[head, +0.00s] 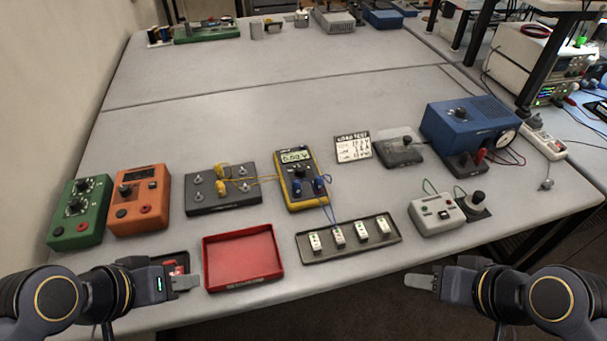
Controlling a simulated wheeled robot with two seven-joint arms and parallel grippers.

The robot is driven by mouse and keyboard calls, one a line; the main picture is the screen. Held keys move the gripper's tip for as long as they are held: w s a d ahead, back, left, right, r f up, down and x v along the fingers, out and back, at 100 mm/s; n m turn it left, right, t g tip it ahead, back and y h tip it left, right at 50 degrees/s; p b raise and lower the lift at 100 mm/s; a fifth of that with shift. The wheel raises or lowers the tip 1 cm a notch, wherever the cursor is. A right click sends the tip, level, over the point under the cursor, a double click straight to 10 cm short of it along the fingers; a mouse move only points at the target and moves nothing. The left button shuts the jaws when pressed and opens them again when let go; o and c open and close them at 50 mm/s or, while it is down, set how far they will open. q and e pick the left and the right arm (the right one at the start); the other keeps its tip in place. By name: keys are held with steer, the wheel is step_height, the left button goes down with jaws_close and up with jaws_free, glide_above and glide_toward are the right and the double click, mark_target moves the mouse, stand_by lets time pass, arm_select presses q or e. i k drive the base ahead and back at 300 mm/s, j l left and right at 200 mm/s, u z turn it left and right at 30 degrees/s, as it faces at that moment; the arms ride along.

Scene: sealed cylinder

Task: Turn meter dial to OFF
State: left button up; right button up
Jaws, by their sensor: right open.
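The yellow multimeter (281,185) lies on the grey table in the middle of the head view. Its display is lit and reads about 0.00 V. Its dark dial (299,173) sits below the display; the pointer setting is too small to read. Blue plugs (319,184) and leads are at its lower part. My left gripper (186,282) is at the table's front edge, left of the red tray and well away from the meter; its jaw gap is hidden. My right gripper (419,282) is open, beyond the front edge, apart from the meter and empty.
An empty red tray (243,284) and a dark tray (388,246) with several white parts lie in front of the meter. A terminal board (224,205) is to its left, wired by yellow leads.

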mark_target(301, 171)
steer(key=l+u, duration=0.1)
steer(key=u, duration=1.2)
steer(key=k+l+u, duration=0.25)
steer(key=l, duration=0.3)
